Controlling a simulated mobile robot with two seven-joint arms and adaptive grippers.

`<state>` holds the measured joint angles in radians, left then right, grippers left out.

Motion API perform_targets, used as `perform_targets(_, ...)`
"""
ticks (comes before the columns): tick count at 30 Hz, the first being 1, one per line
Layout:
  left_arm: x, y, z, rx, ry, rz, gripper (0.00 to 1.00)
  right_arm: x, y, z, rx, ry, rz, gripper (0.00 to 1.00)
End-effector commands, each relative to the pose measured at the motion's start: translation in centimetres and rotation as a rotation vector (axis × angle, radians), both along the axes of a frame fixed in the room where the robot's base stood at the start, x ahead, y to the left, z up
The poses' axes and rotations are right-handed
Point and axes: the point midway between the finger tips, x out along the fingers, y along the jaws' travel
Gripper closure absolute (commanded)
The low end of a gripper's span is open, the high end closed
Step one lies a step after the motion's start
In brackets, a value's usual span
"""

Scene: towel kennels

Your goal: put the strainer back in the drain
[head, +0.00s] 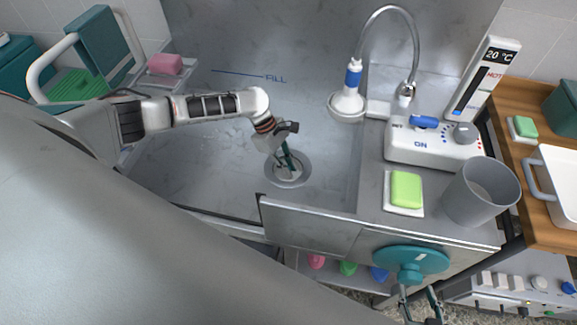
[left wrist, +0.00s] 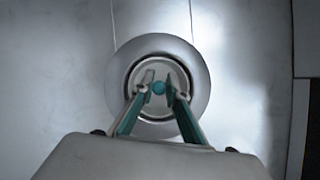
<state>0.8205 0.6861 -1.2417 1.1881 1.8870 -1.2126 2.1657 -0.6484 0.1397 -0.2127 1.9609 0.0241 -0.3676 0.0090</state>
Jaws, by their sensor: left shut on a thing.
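The strainer (left wrist: 148,72) is a pale round disc with a small teal knob (left wrist: 158,88) at its centre. My left gripper (left wrist: 160,92) is shut on the knob, pointing down at the basin floor. The drain (left wrist: 196,62) is a grey metal ring around the strainer, which looks roughly centred in it. I cannot tell whether the strainer is seated or slightly above. In the head view my left gripper (head: 288,166) is over the drain (head: 306,174), hiding much of the strainer. My right gripper (head: 419,295) is low at the right by a teal wheel (head: 410,262), its fingers apart.
A green soap (head: 406,189), a grey cup (head: 481,192) and a control box (head: 430,146) stand on the right ledge. A pink sponge (head: 165,64) is at the left. The basin floor is otherwise clear.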

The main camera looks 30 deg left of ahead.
Motion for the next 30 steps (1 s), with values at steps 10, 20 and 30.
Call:
perform_targets(10,0.0,0.0,0.0,0.000,0.000,0.001,0.67,0.0,0.0,0.0,0.000,0.000,0.000,0.60)
perform_targets(20,0.0,0.1,0.1,0.000,0.000,0.001,0.67,0.0,-0.2,0.0,-0.004,0.000,0.001,0.60)
perform_targets(30,0.1,2.3,4.6,0.002,-0.003,0.000,0.67,0.0,0.0,0.0,-0.001,0.000,0.000,0.60)
